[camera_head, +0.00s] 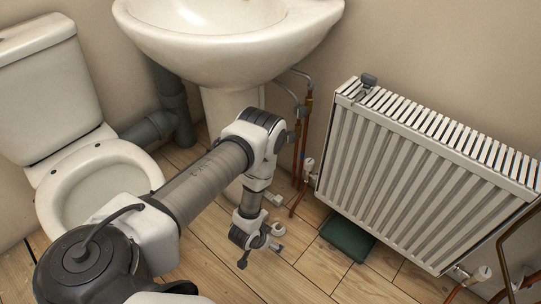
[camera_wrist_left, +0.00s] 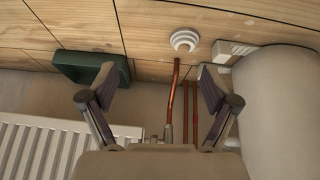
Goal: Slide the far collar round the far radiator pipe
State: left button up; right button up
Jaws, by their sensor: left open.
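A white ridged collar (camera_wrist_left: 185,40) lies on the wooden floor in the left wrist view, close to the foot of a bent copper pipe (camera_wrist_left: 173,88). The collar looks beside the pipe, not around it. The same pipe shows in the head view (camera_head: 298,198), running from the floor to the valve at the radiator's left end. My left gripper (camera_wrist_left: 157,78) is open and empty, its fingers spread on either side of the pipe in the picture. In the head view, its fingers are hard to make out among the arm parts. My right gripper is not in view.
The white radiator (camera_head: 420,180) is to the right, with a dark green box (camera_head: 347,238) on the floor below. Thin copper pipes (camera_head: 306,125) run beside the sink pedestal (camera_head: 228,104). A toilet (camera_head: 92,195) stands left. Floor near the green box's front is clear.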

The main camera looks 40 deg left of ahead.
aim_at(281, 227)
pick_arm(q)
jog(key=w+a+f+t, duration=0.1)
jog(key=w+f, duration=0.1)
jog(key=w+a+f+b, duration=0.1)
jog(key=w+a+f, duration=0.1)
jog(key=w+a+f+t, duration=0.1)
jog(key=f, duration=0.2)
jog(key=shift+w+a+m+t, duration=0.3)
jog(key=shift+w+a, duration=0.1)
jog(key=b+x, duration=0.7)
jog(key=shift+f, duration=0.1)
jog(key=shift+w+f+b, duration=0.4)
jog(key=shift+w+b, duration=0.05)
jog(key=shift+b, duration=0.4)
jog(key=shift+w+d, duration=0.1)
jog(key=shift+w, duration=0.05)
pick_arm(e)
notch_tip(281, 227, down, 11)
pick_arm(q)
jog(key=c, duration=0.8)
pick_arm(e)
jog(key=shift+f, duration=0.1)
